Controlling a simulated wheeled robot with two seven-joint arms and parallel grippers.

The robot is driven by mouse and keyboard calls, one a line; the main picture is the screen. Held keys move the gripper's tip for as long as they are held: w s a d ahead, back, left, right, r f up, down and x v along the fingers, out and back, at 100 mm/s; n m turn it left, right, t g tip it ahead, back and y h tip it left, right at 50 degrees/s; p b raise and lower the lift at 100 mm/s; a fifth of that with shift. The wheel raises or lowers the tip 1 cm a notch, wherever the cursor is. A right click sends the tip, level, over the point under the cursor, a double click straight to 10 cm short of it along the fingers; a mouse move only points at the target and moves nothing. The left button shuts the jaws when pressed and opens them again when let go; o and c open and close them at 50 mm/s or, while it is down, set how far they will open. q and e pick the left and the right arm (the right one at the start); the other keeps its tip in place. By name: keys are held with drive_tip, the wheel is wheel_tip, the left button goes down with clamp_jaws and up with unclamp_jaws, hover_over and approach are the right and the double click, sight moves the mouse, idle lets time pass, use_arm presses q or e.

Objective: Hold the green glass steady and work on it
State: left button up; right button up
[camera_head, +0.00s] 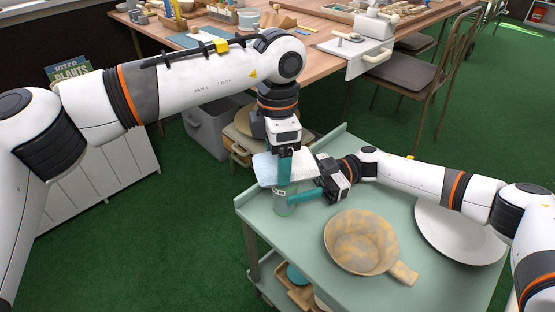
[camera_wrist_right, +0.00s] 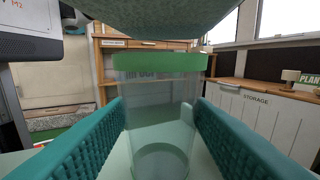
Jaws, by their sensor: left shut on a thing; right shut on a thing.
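The green glass (camera_head: 284,207) stands upright near the left corner of the pale green cart top. In the right wrist view the glass (camera_wrist_right: 158,100) is see-through with a green band at its rim. My right gripper (camera_head: 296,196) is shut on it, with one teal finger on each side (camera_wrist_right: 160,140). My left gripper (camera_head: 285,170) comes from above and is shut on a whitish cloth (camera_head: 268,171). The cloth (camera_wrist_right: 160,18) hangs over the glass's mouth; I cannot tell whether it touches the rim.
On the cart top (camera_head: 300,240) a mottled tan pan (camera_head: 362,243) stands right of the glass, and a white plate (camera_head: 450,232) lies partly under my right arm. A wooden worktable (camera_head: 310,62) with tools is behind. A grey bin (camera_head: 205,132) stands on the green floor.

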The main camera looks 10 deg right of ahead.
use_arm(q)
drive_tip(key=shift+r, duration=3.25)
use_arm(e)
drive_tip(key=o, duration=1.7)
use_arm(q)
drive_tip(key=shift+r+p, duration=0.3)
drive_tip(key=shift+p, duration=0.05)
use_arm(e)
drive_tip(key=shift+w+d+r, duration=0.1)
drive_tip(key=shift+d+r, duration=0.05)
drive_tip(key=shift+d, duration=0.5)
drive_tip(key=shift+w+d+r, duration=0.15)
drive_tip(key=shift+d+r, duration=0.05)
drive_tip(key=shift+d, duration=0.5)
drive_tip(key=shift+w+d+r, duration=0.1)
drive_tip(key=shift+d+r, duration=0.05)
drive_tip(key=shift+d, duration=0.5)
